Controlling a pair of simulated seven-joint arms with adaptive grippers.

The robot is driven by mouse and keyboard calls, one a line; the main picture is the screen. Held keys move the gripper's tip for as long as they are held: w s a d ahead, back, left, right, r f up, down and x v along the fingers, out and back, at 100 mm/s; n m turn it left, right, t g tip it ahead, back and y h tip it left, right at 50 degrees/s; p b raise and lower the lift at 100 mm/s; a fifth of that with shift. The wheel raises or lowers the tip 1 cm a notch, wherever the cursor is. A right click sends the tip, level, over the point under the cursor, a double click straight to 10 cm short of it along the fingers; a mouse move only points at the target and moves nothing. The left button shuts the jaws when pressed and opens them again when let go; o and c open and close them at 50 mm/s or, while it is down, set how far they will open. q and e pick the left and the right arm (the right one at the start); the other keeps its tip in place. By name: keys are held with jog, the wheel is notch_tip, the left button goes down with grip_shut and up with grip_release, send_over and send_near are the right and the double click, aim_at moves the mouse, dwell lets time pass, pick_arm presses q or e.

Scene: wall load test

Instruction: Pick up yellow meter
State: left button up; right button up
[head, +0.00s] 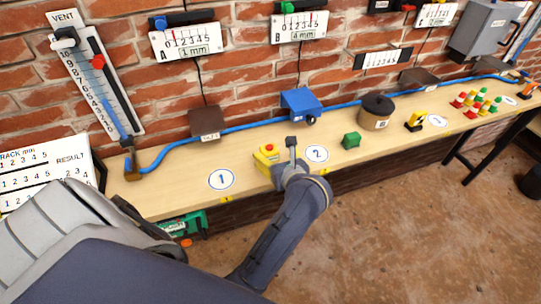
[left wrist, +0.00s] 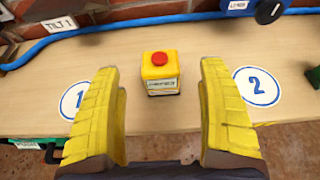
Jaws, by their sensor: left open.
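The yellow meter (head: 264,158) is a small yellow block with a red button on top. It stands upright on the wooden shelf between the round labels 1 and 2. In the left wrist view the meter (left wrist: 161,76) shows a pale label on its front face. My left gripper (head: 288,168) is at the shelf's front edge, just right of the meter in the head view. In the left wrist view its yellow fingers (left wrist: 160,105) are spread wide, with the meter beyond and between them, not gripped. My right gripper is not in view.
The shelf (head: 240,190) also bears a green block (head: 351,140), a brown round pot (head: 376,112), a yellow item (head: 416,120) and several coloured pegs. A blue hose (head: 245,130) runs along the brick wall behind. Shelf around the meter is clear.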

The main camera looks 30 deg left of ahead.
aim_at(271, 150)
pick_arm(q)
jog(key=shift+x, duration=2.85)
jog(key=shift+c, duration=0.5)
jog(key=c, duration=1.5)
